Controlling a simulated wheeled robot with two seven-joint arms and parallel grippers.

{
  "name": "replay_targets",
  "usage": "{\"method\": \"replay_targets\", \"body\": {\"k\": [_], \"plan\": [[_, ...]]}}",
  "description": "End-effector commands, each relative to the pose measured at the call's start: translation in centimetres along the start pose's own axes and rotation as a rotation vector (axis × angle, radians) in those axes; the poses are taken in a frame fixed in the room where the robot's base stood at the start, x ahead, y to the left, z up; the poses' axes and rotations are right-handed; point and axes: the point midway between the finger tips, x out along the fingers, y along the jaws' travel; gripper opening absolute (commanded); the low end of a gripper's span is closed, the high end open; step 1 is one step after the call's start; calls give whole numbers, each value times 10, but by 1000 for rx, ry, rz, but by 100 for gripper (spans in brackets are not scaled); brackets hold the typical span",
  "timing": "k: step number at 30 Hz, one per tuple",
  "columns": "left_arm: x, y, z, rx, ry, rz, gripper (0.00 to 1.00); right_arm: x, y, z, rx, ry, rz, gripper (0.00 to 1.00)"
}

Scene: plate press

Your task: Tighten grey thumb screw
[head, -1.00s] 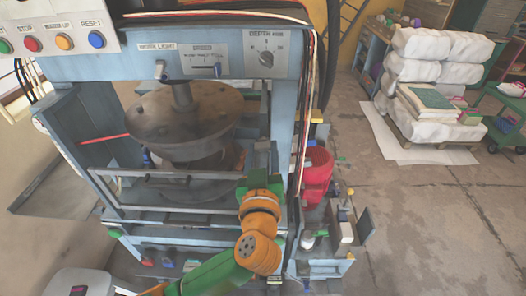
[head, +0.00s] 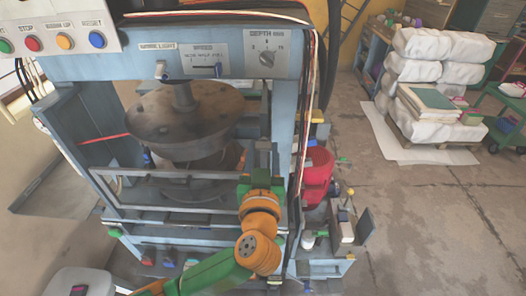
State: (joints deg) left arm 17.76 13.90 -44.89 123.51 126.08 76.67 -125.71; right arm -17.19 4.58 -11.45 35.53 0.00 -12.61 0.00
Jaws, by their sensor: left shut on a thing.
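My left gripper (head: 262,160) is at the right front of the blue press frame (head: 285,120), beside the front rail. It points away from me, and its green and orange wrist covers much of the view of it. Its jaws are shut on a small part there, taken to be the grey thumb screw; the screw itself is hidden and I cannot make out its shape. The round brown press plate (head: 185,118) hangs from its shaft to the left of the gripper, apart from it. My right gripper is not in view.
The control panel with coloured buttons (head: 66,41) and a depth dial (head: 267,58) runs across the top. A red bucket-like thing (head: 317,180) and small fittings (head: 343,230) stand close right of the gripper. Open floor (head: 430,230) lies farther right.

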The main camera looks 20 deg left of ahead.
Motion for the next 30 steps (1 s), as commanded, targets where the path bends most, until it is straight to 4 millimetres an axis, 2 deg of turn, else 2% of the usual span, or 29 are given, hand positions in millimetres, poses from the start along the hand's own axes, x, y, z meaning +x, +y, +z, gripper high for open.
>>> {"method": "replay_targets", "body": {"k": [1, 3, 4, 13, 22, 25, 30], "plan": [[0, 0, 2, 3, -5, 0, 56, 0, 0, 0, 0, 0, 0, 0], [0, 0, 2, 2, -4, 0, 74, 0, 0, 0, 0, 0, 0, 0], [0, 0, 2, 2, -4, 0, 78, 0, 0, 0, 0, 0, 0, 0], [-3, 1, 1, 0, -2, 2, 78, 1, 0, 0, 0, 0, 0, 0], [-61, 1, 3, 0, -4, 3, 78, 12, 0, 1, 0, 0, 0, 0], [-70, 0, 2, 0, -4, 2, 78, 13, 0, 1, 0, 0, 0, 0], [-71, 0, 1, 1, -3, -1, 78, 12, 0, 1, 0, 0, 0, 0]]}}
